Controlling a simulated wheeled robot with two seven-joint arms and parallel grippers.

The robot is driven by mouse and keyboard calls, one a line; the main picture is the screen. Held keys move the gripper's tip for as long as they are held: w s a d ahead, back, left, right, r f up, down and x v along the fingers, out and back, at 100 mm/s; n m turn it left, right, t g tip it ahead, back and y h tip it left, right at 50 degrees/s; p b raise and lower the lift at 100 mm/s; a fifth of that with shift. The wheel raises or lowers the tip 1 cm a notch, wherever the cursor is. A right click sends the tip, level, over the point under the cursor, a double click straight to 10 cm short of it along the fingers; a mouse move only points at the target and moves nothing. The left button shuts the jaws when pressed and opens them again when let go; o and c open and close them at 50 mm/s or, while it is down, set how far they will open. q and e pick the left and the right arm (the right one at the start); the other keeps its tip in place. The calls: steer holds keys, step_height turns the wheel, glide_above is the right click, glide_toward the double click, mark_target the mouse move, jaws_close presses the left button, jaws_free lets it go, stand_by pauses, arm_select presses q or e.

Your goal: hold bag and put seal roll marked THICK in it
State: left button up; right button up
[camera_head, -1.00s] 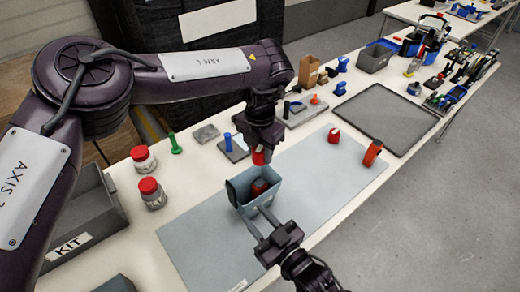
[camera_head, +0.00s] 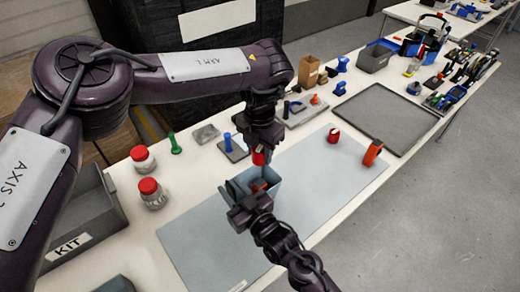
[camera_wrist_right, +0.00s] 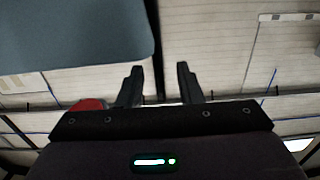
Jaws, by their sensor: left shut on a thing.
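The blue-grey bag (camera_head: 273,197) stands open on the light mat, partly hidden by my right gripper. A red and dark thing (camera_head: 260,186) shows inside it. My left gripper (camera_head: 261,150) is shut on a red roll (camera_head: 260,158) just above the bag's far side; I cannot read any marking on it. My right gripper (camera_head: 247,199) is at the bag's near left side. In the right wrist view its fingers (camera_wrist_right: 160,84) are apart, with a thin dark edge between or behind them; I cannot tell whether they touch it. A blue-grey surface, likely the bag (camera_wrist_right: 75,30), fills the upper left.
Two red-lidded jars (camera_head: 152,193) (camera_head: 142,158) and the KIT bin (camera_head: 82,225) are to the left. An empty dark tray (camera_head: 387,122) lies beyond.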

steer(key=shift+w+a, duration=0.35)
steer(key=shift+w, duration=0.1)
jaws_close()
arm_select(q)
steer(key=m, duration=0.5)
steer(key=shift+m, duration=0.4)
